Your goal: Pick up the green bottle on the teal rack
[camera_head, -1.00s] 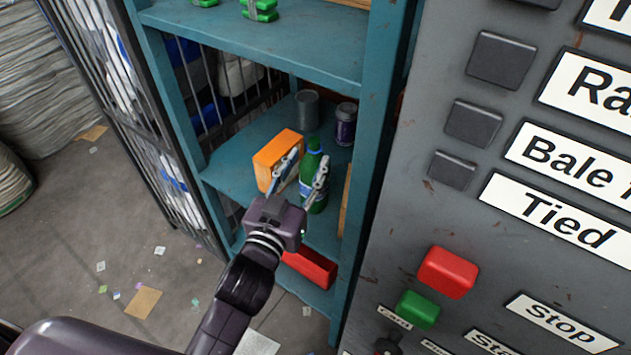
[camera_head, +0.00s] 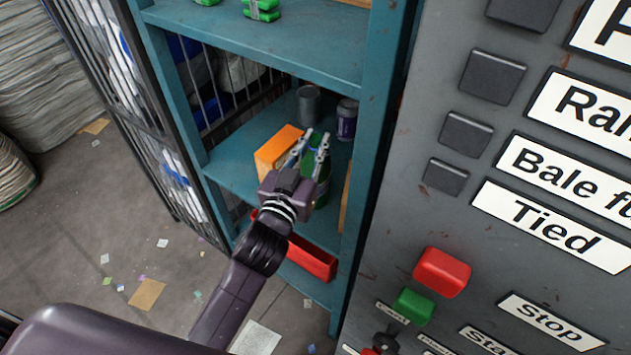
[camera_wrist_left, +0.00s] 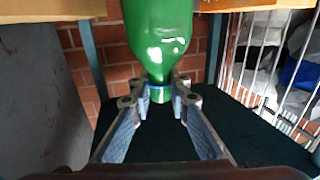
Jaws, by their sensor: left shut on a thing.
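The green bottle (camera_head: 323,181) stands on the middle shelf of the teal rack (camera_head: 352,190). My left gripper (camera_head: 314,141) reaches in from the front left and is shut on the bottle's neck, just below its cap. In the left wrist view the green bottle (camera_wrist_left: 160,32) appears upside down, with its neck between the fingertips of my left gripper (camera_wrist_left: 160,97). My gripper and wrist hide part of the bottle in the head view; whether its base touches the shelf is unclear. My right gripper is not in view.
An orange box (camera_head: 277,151) stands close left of the bottle. A grey can (camera_head: 308,105) and a dark purple can (camera_head: 347,121) stand behind it. A control panel (camera_head: 400,230) is at the right.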

